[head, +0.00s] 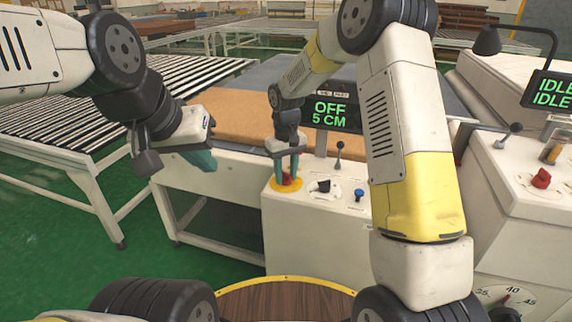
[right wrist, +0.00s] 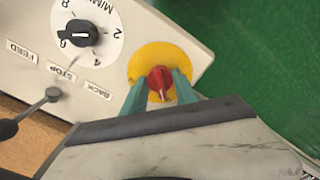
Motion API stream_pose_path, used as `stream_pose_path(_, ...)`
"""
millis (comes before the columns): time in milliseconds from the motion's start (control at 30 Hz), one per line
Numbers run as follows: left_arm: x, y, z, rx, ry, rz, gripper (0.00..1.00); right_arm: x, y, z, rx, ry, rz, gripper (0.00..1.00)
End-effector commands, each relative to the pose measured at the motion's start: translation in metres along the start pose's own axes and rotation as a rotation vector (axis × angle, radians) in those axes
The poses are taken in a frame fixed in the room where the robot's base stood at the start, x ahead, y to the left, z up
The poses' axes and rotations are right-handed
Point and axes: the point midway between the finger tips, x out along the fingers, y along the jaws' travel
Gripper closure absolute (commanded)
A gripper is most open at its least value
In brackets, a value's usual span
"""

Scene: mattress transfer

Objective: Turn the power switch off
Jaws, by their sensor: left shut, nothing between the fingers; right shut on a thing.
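The power switch is a red knob (right wrist: 160,80) on a round yellow plate (right wrist: 150,57) at the corner of the white control panel. In the head view the red knob (head: 287,179) sits between the fingertips of my right gripper (head: 287,172). My right gripper (right wrist: 158,92) is shut on the knob, with one teal finger on each side. The display (head: 331,113) above the panel reads "OFF 5 CM". My left gripper (head: 207,160) is shut and empty, to the left of the panel, in front of the brown mattress slab's edge.
The panel also has a black dial (head: 323,186), a blue button (head: 359,194) and a lever (head: 339,157). A roller conveyor (head: 150,95) is at the left. A second machine with a red knob (head: 541,178) and an "IDLE" display (head: 552,91) stands at the right.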

Motion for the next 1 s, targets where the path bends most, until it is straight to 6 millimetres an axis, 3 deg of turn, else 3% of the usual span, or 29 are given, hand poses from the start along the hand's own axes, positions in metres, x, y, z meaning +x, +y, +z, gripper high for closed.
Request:
stream_pose_path(100,0.000,0.000,0.000,0.000,0.000,0.000,1.00,-0.001,0.000,-0.001,-0.001,0.003,0.001,1.00)
stream_pose_path(133,0.000,0.000,0.000,0.000,0.000,0.000,1.00,-0.001,0.001,-0.001,0.000,0.003,0.001,0.60)
stream_pose_path(200,0.000,0.000,0.000,0.000,0.000,0.000,1.00,-0.001,0.000,-0.001,0.000,0.003,0.001,0.46)
stream_pose_path(233,0.000,0.000,0.000,0.000,0.000,0.000,1.00,-0.001,0.000,-0.001,0.000,0.003,0.001,0.44)
stream_pose_path(567,0.000,0.000,0.000,0.000,0.000,0.000,1.00,-0.003,0.000,-0.001,0.001,0.002,0.001,0.44)
stream_pose_path(1000,0.000,0.000,0.000,0.000,0.000,0.000,1.00,-0.067,0.000,-0.001,0.001,0.004,0.001,0.44)
